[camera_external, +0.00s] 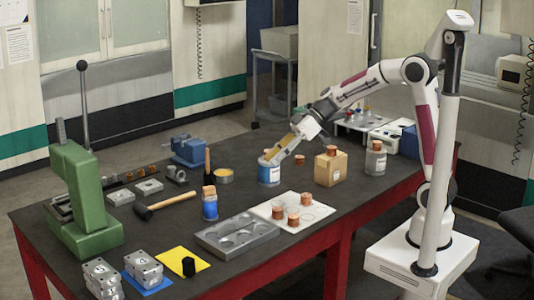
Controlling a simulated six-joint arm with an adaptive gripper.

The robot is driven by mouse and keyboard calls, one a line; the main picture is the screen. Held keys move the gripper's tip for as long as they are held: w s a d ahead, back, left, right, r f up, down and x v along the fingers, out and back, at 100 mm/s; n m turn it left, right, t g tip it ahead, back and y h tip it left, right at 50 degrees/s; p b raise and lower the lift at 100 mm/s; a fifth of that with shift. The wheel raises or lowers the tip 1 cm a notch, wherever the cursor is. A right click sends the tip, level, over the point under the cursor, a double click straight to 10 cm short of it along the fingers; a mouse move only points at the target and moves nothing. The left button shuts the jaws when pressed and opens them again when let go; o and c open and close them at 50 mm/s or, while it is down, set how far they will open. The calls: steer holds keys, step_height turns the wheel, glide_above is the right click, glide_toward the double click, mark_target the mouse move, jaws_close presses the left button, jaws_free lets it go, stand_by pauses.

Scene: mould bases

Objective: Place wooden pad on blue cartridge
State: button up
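A small blue cartridge (210,209) stands upright near the middle of the dark table. A tan, wood-coloured piece (209,191) sits on top of it and looks like the wooden pad. My gripper (273,158) is to the right of and behind this cartridge, pointing down and left at the top of a blue-and-white can (269,174). The fingertips overlap the can's top and a small copper-coloured piece there. I cannot tell whether they touch it, or whether the fingers are open or shut.
A white plate (312,211) with several copper pieces and a grey mould tray (237,236) lie in front. A wooden block (331,169) and a grey can (375,160) stand right. A hammer (172,202) lies left of the cartridge; a green press (78,195) stands far left.

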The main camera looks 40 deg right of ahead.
steer(key=s+d+m+t+h, duration=0.2)
steer(key=s+d+m+h, duration=0.7)
steer(key=s+d, duration=1.6)
steer(key=shift+d+f+m+h, duration=0.35)
steer(key=shift+d+m+h, duration=0.1)
steer(key=shift+m, duration=0.75)
